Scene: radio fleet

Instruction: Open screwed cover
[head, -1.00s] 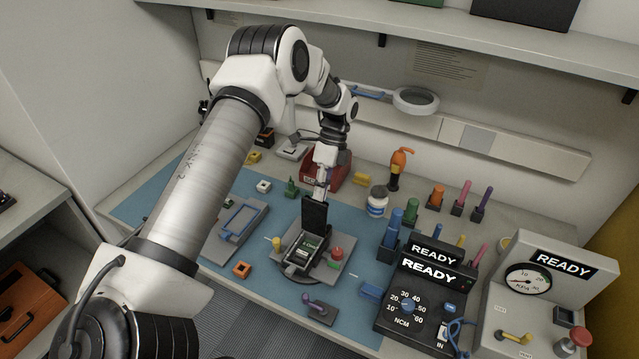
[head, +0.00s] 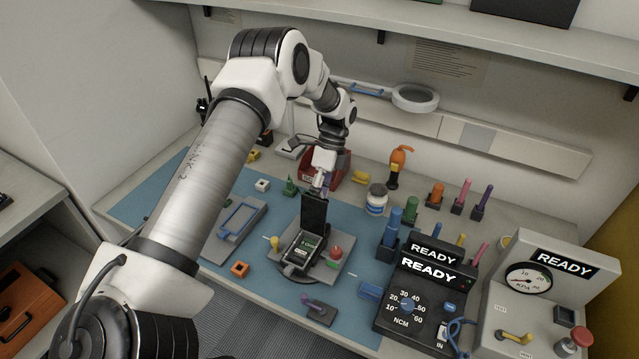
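A small dark device (head: 300,254) with a green board showing inside lies on a grey fixture (head: 329,268) on the blue mat. Its black cover (head: 314,212) stands up at the device's far edge, open. My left gripper (head: 321,182) is just above and behind the cover's top edge. Its fingertips are small and partly hidden, so I cannot tell whether they touch the cover or are open or shut. A red knob (head: 336,252) is on the fixture's right side. My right gripper is not in view.
A grey tray with a blue frame (head: 237,219) lies left of the fixture. A red bin (head: 349,170) stands behind my gripper. A white jar (head: 376,200), upright coloured tools and a READY control box (head: 408,306) are to the right.

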